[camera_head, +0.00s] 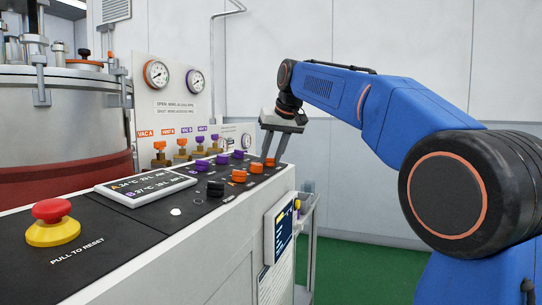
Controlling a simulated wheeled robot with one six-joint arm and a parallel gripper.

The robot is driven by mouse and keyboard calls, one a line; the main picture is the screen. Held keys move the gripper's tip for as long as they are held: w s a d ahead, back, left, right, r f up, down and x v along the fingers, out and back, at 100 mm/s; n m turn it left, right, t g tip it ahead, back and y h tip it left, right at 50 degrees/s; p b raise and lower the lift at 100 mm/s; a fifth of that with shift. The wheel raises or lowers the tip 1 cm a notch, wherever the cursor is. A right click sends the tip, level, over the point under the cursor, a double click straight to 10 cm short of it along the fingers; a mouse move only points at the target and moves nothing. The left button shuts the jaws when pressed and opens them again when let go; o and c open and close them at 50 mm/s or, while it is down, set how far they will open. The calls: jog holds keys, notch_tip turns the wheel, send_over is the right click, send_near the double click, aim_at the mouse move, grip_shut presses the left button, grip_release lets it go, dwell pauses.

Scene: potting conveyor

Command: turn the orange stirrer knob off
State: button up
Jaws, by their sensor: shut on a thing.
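Several short knobs stand in rows on the black top panel (130,219) of the white console, some orange, some purple, one black. My gripper (271,158) points down at the far end of the panel. Its two grey fingers stand on either side of the farthest orange knob (268,162) and are shut on it. Two more orange knobs, a middle one (256,168) and a nearer one (238,176), stand free in the same row. The labels are too small to read, so I cannot tell which orange knob is the stirrer's or how it is turned.
A red and yellow stop button (53,222) stands at the near left, beside a tilted display (146,186). Behind are a gauge board (174,105) with orange and purple valves and a large steel vessel (60,125). A grey cart (304,240) stands by the console's right end.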

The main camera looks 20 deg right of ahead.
jog(key=shift+n, duration=0.5)
jog(key=o, duration=1.1)
jog(key=shift+c, duration=0.2)
jog(key=v, duration=1.7)
jog(key=shift+d, duration=0.3)
jog(key=shift+s+r, duration=0.1)
jog(key=shift+s, duration=0.05)
jog(key=s+d+f, duration=0.1)
jog(key=s+f, duration=1)
jog(key=f, duration=0.6)
jog(key=s+d+f+m+h, duration=0.1)
jog(key=s+f, duration=1)
jog(key=f, duration=0.6)
jog(key=s+d+f, duration=0.1)
jog(key=s+f, duration=1.1)
jog(key=f, duration=0.5)
jog(key=shift+d+m+g+h, duration=0.3)
jog(key=shift+d+g+h, duration=0.05)
jog(key=shift+g+h, duration=0.05)
